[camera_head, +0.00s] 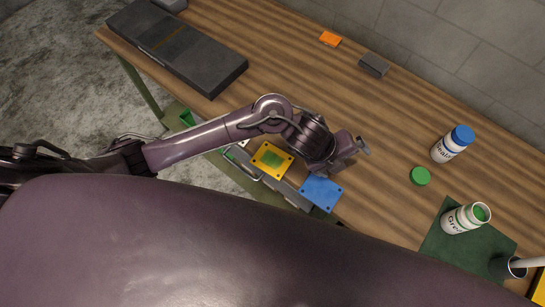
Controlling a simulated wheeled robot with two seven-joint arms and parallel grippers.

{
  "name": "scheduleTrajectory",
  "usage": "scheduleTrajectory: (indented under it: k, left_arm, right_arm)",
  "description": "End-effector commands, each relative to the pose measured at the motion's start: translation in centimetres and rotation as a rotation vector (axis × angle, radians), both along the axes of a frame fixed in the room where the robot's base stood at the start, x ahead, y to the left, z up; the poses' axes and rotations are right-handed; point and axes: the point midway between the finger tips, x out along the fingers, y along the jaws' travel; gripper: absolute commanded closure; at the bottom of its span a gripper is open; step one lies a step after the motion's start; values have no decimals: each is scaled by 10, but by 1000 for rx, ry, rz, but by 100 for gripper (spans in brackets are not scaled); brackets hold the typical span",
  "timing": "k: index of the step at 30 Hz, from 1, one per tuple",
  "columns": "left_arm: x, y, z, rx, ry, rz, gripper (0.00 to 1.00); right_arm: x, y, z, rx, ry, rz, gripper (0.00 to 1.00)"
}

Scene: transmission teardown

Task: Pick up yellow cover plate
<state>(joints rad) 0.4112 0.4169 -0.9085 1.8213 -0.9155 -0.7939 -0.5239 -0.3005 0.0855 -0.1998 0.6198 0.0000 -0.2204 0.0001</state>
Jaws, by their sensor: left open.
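The yellow cover plate (271,161) is a square plate with dark holes at its corners and a green patch in its middle. It lies at the near edge of the wooden table, on or against a grey housing (292,193) that is partly hidden. My left gripper (360,157) is to the right of the yellow plate, apart from it. Its jaws are open and nothing shows between them. A blue plate (321,192) lies to the right of the yellow one, below my left gripper. My right gripper is not in view.
A white bottle with a blue cap (453,143), a green cap (420,176) and an open bottle (466,218) on a green mat (444,241) stand at right. An orange block (330,39) and a grey block (374,65) lie behind. A dark case (175,46) lies back left. The table's middle is clear.

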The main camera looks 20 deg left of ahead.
Motion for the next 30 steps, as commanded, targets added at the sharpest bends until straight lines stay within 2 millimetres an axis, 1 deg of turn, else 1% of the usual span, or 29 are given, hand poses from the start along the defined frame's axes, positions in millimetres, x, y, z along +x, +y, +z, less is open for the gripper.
scheduleTrajectory:
  k: [1,2,3,5,6,9,12,13,15,17,21,26,28,30]
  left_arm:
    - [1,14,-4,94,-40,-148,0]
    - [-1,24,-8,148,-53,-234,0]
    - [-3,39,-14,219,-62,-341,0]
    - [-4,66,-21,323,-62,-484,0]
    - [-4,85,-24,386,-54,-564,0]
    - [-1,130,-27,511,-19,-713,0]
    - [0,162,-25,589,18,-799,0]
    - [0,168,-25,603,27,-816,0]
    - [0,177,-26,623,41,-838,0]
    - [0,179,-31,628,46,-846,0]
    - [-2,179,-47,625,48,-847,0]
    - [-1,179,-61,626,47,-845,0]
    - [-2,179,-71,624,50,-844,0]
    - [-3,180,-80,625,51,-844,0]
  right_arm:
    - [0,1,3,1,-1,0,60]
    - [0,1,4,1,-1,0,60]
    - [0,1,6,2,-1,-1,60]
    - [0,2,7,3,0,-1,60]
    - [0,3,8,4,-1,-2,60]
    - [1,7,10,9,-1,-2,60]
    - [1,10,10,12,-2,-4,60]
    - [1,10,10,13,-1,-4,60]
    - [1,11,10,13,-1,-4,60]
    - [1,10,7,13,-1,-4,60]
    - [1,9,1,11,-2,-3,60]
    - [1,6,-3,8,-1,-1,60]
    - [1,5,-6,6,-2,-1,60]
    - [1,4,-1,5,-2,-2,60]
